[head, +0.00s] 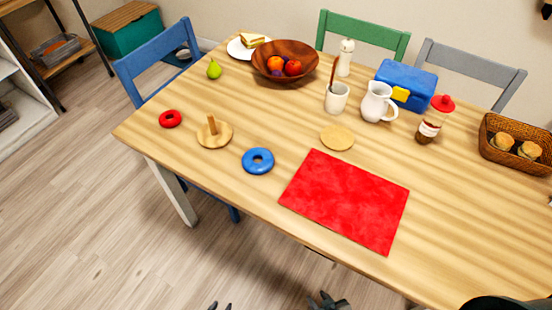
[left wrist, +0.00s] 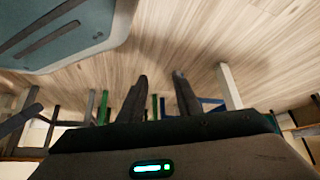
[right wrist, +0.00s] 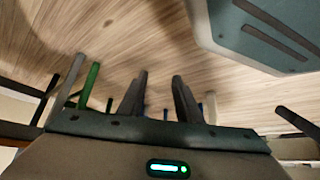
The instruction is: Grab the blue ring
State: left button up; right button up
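The blue ring (head: 258,161) lies flat on the wooden table (head: 230,182) near its front edge, with its center hole visible. A round wooden base with an upright peg (head: 214,133) stands to its left, and a smaller red ring (head: 170,118) lies further left. My left gripper (head: 220,305) shows only its tips at the bottom edge of the head view, well in front of the table. It is open and empty in the left wrist view (left wrist: 160,80). My right gripper (head: 328,300) is also low in front of the table, open and empty in the right wrist view (right wrist: 160,78).
A red mat (head: 346,199) lies right of the blue ring, with a wooden disc (head: 337,137) behind it. A pear (head: 214,69), fruit bowl (head: 285,52), cup (head: 337,98), white pitcher (head: 377,102), blue box (head: 408,82), bottle (head: 434,120) and basket (head: 500,160) stand further back.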

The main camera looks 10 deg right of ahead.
pick_arm(q)
jog(key=shift+a, duration=0.4)
jog(key=shift+f, duration=0.1)
